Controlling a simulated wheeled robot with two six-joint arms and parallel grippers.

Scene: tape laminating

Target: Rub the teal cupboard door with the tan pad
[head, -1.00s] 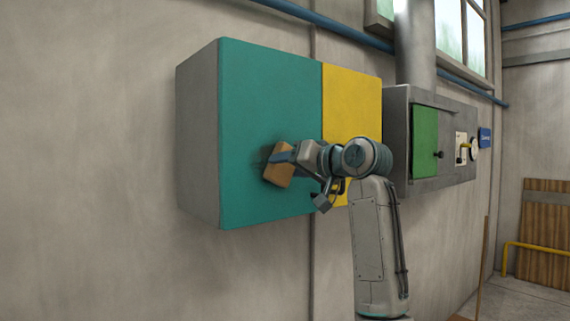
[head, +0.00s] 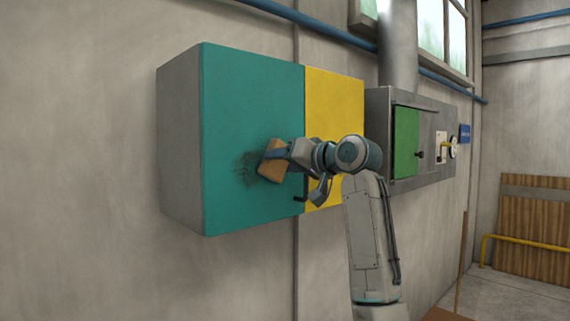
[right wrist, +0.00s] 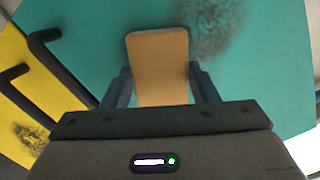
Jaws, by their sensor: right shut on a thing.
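The teal cupboard door (head: 250,110) is on the grey wall cabinet, left of the yellow door (head: 335,105). A dark smudge (head: 246,170) marks the teal door; it also shows in the right wrist view (right wrist: 208,25). My right gripper (head: 277,153) is shut on the tan pad (head: 271,164), which is in front of the teal door just right of the smudge. In the right wrist view the pad (right wrist: 158,60) stands between the two fingers. I cannot tell whether the pad touches the door. My left gripper is not in view.
Black bar handles (right wrist: 60,65) stick out near the seam of the two doors. The yellow door has its own dark smudge (right wrist: 30,138). Right of the cabinet is a grey metal unit with a green door (head: 406,142). Wall left of the cabinet is clear.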

